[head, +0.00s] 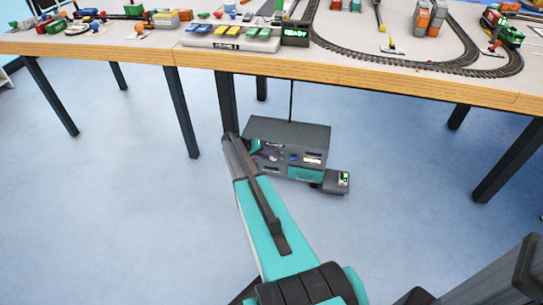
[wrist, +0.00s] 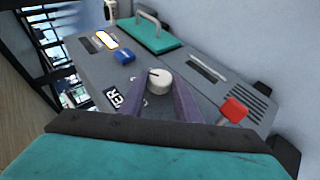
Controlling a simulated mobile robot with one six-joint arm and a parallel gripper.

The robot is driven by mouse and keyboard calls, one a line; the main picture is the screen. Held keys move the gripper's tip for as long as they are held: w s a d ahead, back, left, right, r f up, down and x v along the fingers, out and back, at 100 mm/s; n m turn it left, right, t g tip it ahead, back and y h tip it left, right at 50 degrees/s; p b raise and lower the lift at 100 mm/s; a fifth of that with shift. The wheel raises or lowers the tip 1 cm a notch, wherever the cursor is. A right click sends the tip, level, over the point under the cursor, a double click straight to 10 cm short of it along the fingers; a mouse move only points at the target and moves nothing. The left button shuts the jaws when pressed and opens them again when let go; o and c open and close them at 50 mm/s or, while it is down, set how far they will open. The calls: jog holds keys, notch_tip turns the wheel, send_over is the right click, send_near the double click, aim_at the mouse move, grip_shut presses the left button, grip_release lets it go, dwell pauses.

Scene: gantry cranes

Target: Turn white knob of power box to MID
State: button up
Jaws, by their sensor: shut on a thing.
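The power box (head: 290,133) is a dark grey box on the floor under the table in the head view. In the wrist view its grey panel (wrist: 207,92) fills the middle. The white knob (wrist: 159,81) sits on this panel, with a dark mark on its top pointing to the upper left. My gripper (wrist: 160,88) has its two purple fingers on either side of the knob, shut on it. The position labels around the knob are mostly hidden by the fingers. In the head view my arm covers the front left of the box, and my fingertips are hidden.
The panel also carries a red switch (wrist: 235,110), a blue button (wrist: 124,56) and a teal cover with a handle (wrist: 150,38). The table (head: 330,75) with model trains stands above the box. Dark table legs (head: 180,112) stand nearby; the blue floor in front is clear.

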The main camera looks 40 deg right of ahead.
jog(key=shift+w+a+f, duration=0.1)
jog(key=shift+a, duration=0.2)
jog(key=o, duration=1.1)
jog(key=shift+c, duration=0.2)
jog(key=shift+d, duration=0.15)
jog(key=p+v, duration=0.2)
jog(key=v, duration=1.2)
